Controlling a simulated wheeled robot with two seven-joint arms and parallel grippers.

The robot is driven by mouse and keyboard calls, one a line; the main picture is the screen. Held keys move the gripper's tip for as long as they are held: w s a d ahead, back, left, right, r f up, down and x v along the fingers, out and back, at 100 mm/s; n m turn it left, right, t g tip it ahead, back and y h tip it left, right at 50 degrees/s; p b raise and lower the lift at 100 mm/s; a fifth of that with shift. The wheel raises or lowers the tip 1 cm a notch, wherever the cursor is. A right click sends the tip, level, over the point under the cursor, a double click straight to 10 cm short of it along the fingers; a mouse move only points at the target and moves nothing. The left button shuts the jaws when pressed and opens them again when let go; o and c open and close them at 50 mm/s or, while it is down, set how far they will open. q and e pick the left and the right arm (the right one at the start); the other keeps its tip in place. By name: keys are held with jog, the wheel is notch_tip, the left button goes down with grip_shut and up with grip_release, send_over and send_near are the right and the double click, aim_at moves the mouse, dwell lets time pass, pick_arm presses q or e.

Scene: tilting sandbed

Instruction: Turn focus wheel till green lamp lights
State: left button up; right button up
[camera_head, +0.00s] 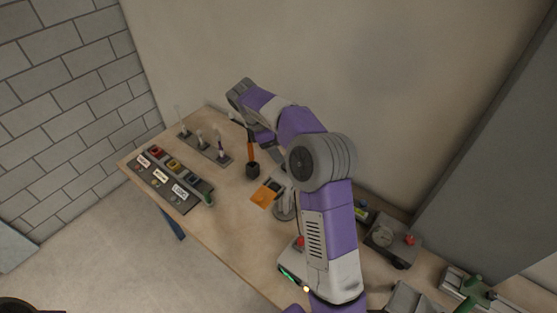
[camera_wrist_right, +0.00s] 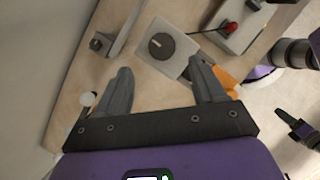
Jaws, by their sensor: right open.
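My right gripper (camera_wrist_right: 160,64) is open in the wrist view, with its two grey fingers apart and nothing between them. Beyond the fingertips is a light grey box with a round black dial (camera_wrist_right: 161,46); I cannot tell whether this is the focus wheel. In the head view, my purple right arm reaches up and over the table, and the fingers are not clearly seen. A grey round-based stand (camera_head: 284,211) is partly hidden behind this arm. No lit green lamp can be made out on the table.
The wooden table (camera_head: 232,213) holds a labelled strip of coloured trays (camera_head: 167,178), a dark pot (camera_head: 252,171) and an orange card (camera_head: 264,197). A grey box with a red button (camera_head: 409,240) stands right of my arm. The wall is close behind.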

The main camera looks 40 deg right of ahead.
jog(key=x, duration=0.7)
jog(key=shift+s+a+r+b, duration=0.1)
jog(key=shift+s+b, duration=0.1)
jog(key=shift+b, duration=0.2)
jog(key=c, duration=1)
